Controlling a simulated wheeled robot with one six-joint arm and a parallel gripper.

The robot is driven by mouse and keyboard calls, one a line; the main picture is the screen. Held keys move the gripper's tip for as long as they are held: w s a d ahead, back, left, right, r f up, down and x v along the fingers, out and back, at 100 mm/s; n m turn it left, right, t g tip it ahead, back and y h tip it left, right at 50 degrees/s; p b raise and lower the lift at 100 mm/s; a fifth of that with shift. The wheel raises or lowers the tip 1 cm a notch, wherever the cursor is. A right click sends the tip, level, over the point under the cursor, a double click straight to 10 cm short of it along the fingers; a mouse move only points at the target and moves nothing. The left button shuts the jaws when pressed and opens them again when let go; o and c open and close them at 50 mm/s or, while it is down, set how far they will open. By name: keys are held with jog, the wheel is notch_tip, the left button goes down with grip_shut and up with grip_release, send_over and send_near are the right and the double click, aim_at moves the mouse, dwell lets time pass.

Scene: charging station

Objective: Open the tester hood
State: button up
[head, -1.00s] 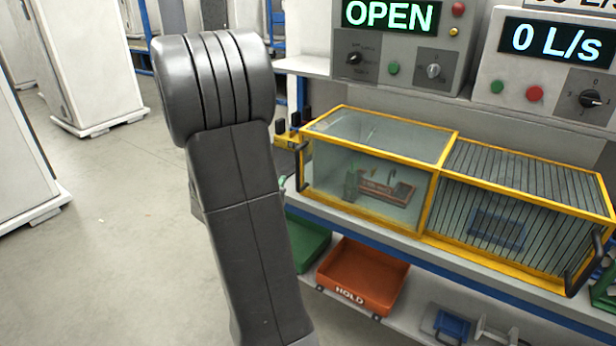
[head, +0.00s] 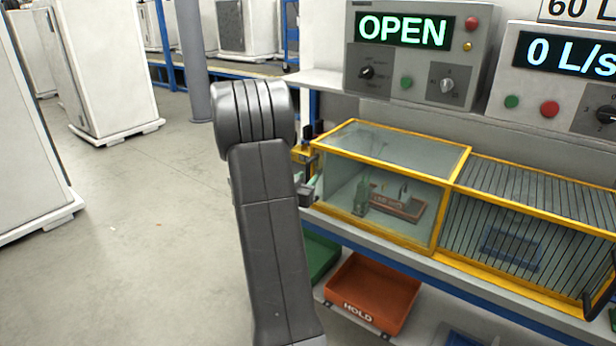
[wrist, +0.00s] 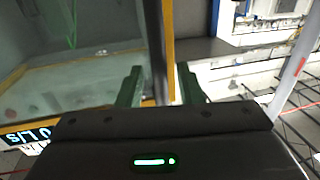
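The tester hood is a clear-walled box with a yellow frame (head: 455,175) on the bench, its lid down. A small red-brown tray and a green item show inside through its glass. My gripper (head: 308,188) is at the hood's left end, partly hidden behind my arm. In the wrist view, the two green fingers of my gripper (wrist: 160,88) are apart. The hood's yellow corner post (wrist: 168,45) and a dark upright bar, perhaps the handle, show between or just beyond them. Contact cannot be told.
A barred yellow cage (head: 535,205) adjoins the hood on the right. Above stand a control box reading OPEN (head: 420,55) and another reading 0 L/s (head: 560,75). An orange HOLD bin (head: 375,290) sits on the lower shelf. Open floor (head: 150,240) lies left.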

jog(key=shift+x, duration=0.85)
jog(key=shift+c, duration=0.4)
grip_shut()
jog(key=shift+d, duration=0.1)
